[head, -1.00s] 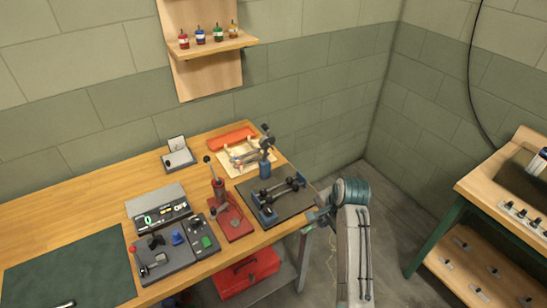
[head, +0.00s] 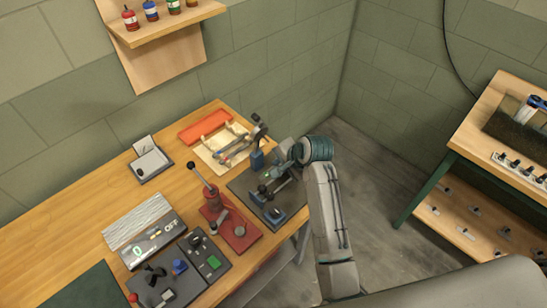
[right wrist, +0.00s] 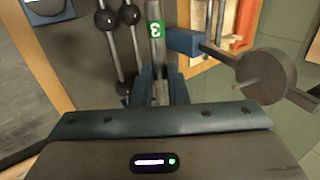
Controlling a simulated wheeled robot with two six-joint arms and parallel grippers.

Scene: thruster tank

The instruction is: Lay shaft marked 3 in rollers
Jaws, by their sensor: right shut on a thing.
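In the right wrist view the shaft marked 3 (right wrist: 156,54) is a grey rod with a green band bearing a white 3. My right gripper (right wrist: 164,86) is shut on it, one blue finger on each side. In the head view my right gripper (head: 282,172) is over the roller stand (head: 272,212) on a dark plate at the bench's right end. My left gripper is out of view.
A dial-gauge stand with a blue base (head: 257,160) stands close behind the roller stand. A red lever press (head: 215,205) is to its left. A beige tray (head: 222,150) and an orange tray (head: 205,127) lie behind. Bare bench shows at left.

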